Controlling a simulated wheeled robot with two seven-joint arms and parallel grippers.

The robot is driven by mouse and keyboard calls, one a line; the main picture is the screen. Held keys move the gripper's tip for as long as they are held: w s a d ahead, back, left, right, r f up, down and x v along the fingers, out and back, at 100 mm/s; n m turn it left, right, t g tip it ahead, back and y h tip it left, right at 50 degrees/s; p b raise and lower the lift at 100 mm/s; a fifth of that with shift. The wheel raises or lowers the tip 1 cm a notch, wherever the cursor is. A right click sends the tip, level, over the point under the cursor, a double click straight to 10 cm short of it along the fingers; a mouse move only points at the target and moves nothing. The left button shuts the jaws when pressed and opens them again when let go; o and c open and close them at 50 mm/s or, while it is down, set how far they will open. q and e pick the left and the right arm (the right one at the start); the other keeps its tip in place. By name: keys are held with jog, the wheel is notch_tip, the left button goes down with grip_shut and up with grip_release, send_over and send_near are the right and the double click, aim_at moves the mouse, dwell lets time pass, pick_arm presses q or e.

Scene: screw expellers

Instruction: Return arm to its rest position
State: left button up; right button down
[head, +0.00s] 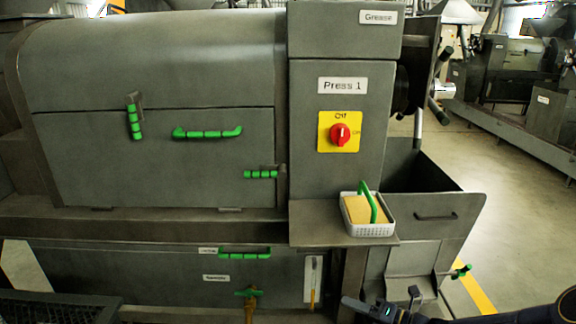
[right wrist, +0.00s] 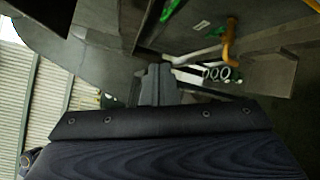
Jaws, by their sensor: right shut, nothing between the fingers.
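My right gripper (head: 380,308) shows at the bottom edge of the head view, low in front of the press and below the small shelf. Its dark fingers also show in the right wrist view (right wrist: 156,84), close together with nothing between them. My right arm comes in from the lower right corner of the head view. The gripper appears apart from the machine. My left gripper is not in view.
The grey machine labelled Press 1 (head: 342,85) fills the left and middle, with a red switch (head: 340,134) and green handles (head: 207,132). Floor (head: 530,240) at right is clear.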

jog(key=s+a+r+n+g+h+p, duration=0.25)
jog(key=s+r+n+g, duration=0.35)
jog(key=s+r+n, duration=1.05)
jog(key=s+d+n+t+h+p, duration=0.1)
jog(key=s+d+n+h, duration=0.2)
jog(key=s+n, duration=0.3)
jog(key=s+d+n+t+h, duration=0.1)
jog(key=s+d+n+h, duration=0.2)
jog(key=n, duration=1)
jog(key=s+h, duration=0.2)
jog(key=s, duration=0.1)
jog(key=shift+d+p, duration=0.35)
jog(key=shift+d, duration=0.05)
jog(key=shift+s, duration=0.1)
